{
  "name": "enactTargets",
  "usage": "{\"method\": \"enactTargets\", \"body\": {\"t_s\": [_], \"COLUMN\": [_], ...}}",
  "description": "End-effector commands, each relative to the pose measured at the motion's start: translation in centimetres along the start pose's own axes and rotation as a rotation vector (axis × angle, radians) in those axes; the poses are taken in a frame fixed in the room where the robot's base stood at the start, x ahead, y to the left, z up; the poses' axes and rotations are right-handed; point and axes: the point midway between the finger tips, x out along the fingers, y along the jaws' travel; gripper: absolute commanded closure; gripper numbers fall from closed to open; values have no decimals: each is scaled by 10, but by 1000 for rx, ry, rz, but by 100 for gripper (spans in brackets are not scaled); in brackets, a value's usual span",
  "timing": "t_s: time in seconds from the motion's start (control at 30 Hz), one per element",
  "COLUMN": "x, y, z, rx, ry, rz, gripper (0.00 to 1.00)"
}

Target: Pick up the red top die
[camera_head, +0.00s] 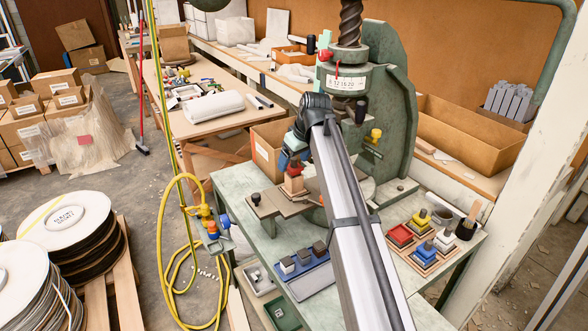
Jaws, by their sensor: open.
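A small red knobbed piece (294,170), which looks like the red top die, stands upright on a pale block (294,187). This block sits on the flat metal slide (272,205) at the left of the press. My gripper (291,156) is open just above and around the top of the red piece. The arm covers part of it, so I cannot tell whether the fingers touch the red piece. A red die base (400,235) without a knob lies on the bench to the right.
The green fly press (398,110) stands close behind my arm. Yellow (421,217), white (444,239) and blue (421,251) dies stand at the right, near a brush pot (466,229).

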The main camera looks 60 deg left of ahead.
Motion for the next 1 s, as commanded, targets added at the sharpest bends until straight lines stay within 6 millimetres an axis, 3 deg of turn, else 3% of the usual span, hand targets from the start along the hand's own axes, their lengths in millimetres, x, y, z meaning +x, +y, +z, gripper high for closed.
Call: {"method": "enactTargets", "body": {"t_s": [0.27, 1.0], "x": [3, 3], "y": [0, 0], "z": [0, 0], "rx": [0, 0], "ry": [0, 0], "rz": [1, 0], "gripper": [22, 92]}}
